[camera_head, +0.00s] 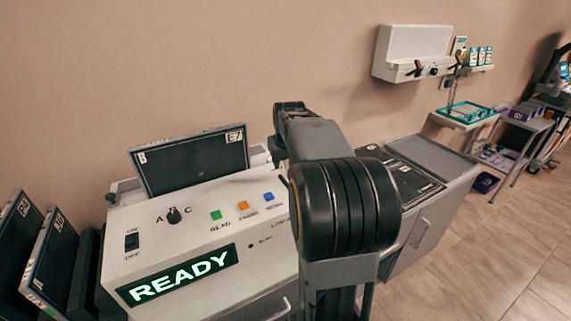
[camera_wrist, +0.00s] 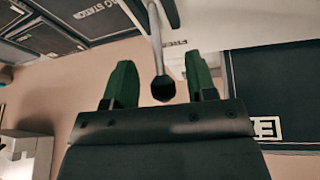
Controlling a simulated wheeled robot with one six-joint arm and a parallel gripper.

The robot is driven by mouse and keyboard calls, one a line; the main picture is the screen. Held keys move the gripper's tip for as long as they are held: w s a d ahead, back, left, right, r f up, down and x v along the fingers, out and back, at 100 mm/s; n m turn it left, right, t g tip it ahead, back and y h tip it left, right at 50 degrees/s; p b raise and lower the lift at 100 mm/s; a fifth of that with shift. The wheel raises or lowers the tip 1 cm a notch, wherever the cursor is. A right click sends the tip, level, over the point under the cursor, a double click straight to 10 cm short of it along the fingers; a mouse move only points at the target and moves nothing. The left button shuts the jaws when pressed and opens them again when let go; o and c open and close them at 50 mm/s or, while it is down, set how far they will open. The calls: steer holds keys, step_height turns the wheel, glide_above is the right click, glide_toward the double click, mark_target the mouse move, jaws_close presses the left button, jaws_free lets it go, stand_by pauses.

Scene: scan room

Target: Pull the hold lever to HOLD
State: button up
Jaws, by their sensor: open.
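In the wrist view my gripper (camera_wrist: 160,68) is open, with its two green fingers apart. A grey lever rod with a dark round knob (camera_wrist: 163,89) comes down from the top and lies between the fingers in the picture. Gaps show on both sides of the knob; I cannot tell its depth relative to the fingers. I take it for the hold lever, but I read no HOLD marking. In the head view my arm covers the right part of the white console (camera_head: 130,225), hiding the lever and gripper there.
The console has a lit READY display (camera_head: 180,276), a knob and coloured buttons. A dark panel marked E7 (camera_head: 195,160) stands at its back; it also shows in the wrist view (camera_wrist: 280,95). Dark panels (camera_head: 50,262) stand at left. A grey cabinet (camera_head: 430,200) stands right of my arm.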

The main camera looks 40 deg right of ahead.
steer(key=shift+x, duration=1.05)
jaws_close()
